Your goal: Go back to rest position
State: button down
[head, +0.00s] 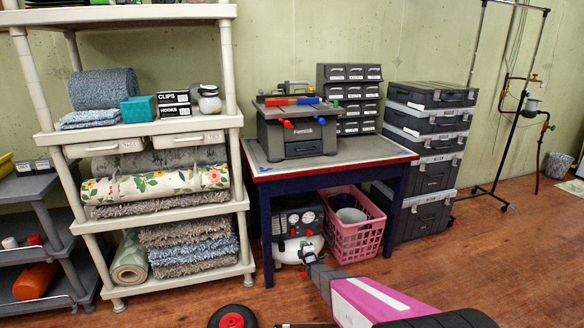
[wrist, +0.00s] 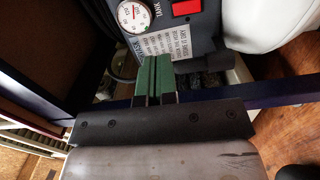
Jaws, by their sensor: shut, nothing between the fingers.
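My gripper (head: 307,256) is at the end of my pink and white arm, low in front of the table. In the wrist view its two green fingers (wrist: 154,76) are together with nothing between them. They point toward the air compressor under the table, with its gauge (wrist: 133,14), red switch (wrist: 187,7) and white tank (wrist: 266,22). The compressor (head: 299,222) shows in the head view behind the gripper, partly covered by it. I cannot tell the exact gap between fingers and compressor.
The dark blue table (head: 340,153) carries a grey machine (head: 292,132) and drawer cabinets (head: 350,92). A pink basket (head: 356,238) stands beneath. Stacked black cases (head: 430,150) stand to the right, a cream shelf (head: 140,207) to the left. Wood floor (head: 480,245) is free at the right.

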jog(key=s+d+r+m+g+h, duration=0.4)
jog(key=s+d+r+m+g, duration=0.35)
jog(key=s+r+m, duration=0.3)
jog(key=s+d+r+m+g, duration=0.1)
jog(key=s+r+m+g, duration=0.2)
jog(key=s, duration=0.6)
jog(key=s+d+r+m+g, duration=0.1)
jog(key=s+r+m+g, duration=0.2)
jog(key=s+r, duration=0.3)
jog(key=s+d+r+m+g, duration=0.2)
jog(key=s+r+m+g, duration=0.1)
jog(key=s, duration=0.9)
jog(key=shift+r+g, duration=0.55)
jog(key=shift+r, duration=0.2)
jog(key=shift+m, duration=0.25)
